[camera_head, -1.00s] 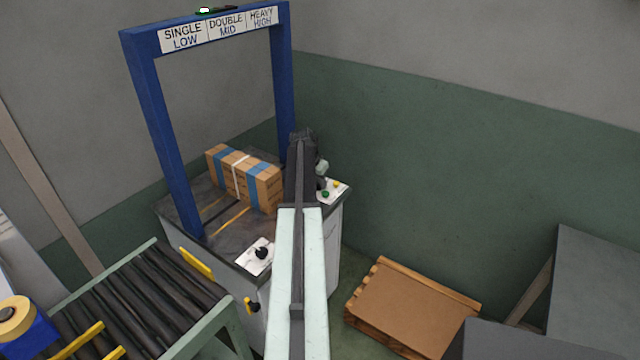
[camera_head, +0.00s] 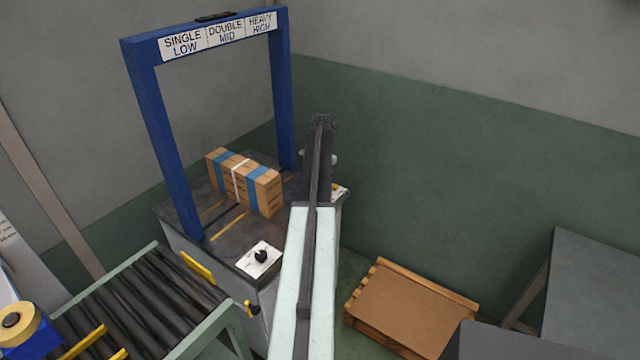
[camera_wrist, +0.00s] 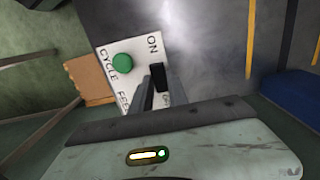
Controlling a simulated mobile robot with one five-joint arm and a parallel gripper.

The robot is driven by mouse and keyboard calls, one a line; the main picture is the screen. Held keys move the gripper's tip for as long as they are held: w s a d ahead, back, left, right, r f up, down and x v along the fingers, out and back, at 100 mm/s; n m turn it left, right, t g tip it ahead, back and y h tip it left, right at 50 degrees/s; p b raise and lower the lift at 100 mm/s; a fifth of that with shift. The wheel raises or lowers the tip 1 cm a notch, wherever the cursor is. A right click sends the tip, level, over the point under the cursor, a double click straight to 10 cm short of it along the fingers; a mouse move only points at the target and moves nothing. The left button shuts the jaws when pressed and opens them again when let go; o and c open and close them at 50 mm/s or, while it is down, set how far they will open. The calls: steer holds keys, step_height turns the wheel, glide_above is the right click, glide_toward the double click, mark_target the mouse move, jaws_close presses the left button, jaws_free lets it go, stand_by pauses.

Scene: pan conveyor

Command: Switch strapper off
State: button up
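The strapper has a blue arch (camera_head: 172,140) over a dark table top. The lamp bar (camera_head: 215,17) on the arch is dark. In the wrist view, a white control panel (camera_wrist: 108,84) carries a green button (camera_wrist: 122,61) marked CYCLE, a FEED label partly hidden, and a black switch (camera_wrist: 156,80) with ON beside its far end. The lettering at the near end is mostly covered. My gripper (camera_wrist: 162,84) has its two dark fingers at the switch, with a narrow gap between them. I cannot tell whether they touch it. In the head view my arm hides most of this panel.
A strapped carton (camera_head: 262,192) lies on the strapper's table. A black knob (camera_head: 261,256) sits on a front white panel. A roller conveyor (camera_head: 130,310) stands at the front left. A pallet with a brown sheet (camera_head: 410,305) lies on the floor at right, near a grey table (camera_head: 595,295).

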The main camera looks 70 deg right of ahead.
steer(key=o, duration=0.4)
step_height(320, 180, up, 8)
steer(key=p, duration=0.7)
steer(key=shift+d+f+p, duration=0.1)
steer(key=shift+d+p, duration=0.05)
steer(key=shift+p, duration=0.25)
steer(key=shift+s, duration=0.1)
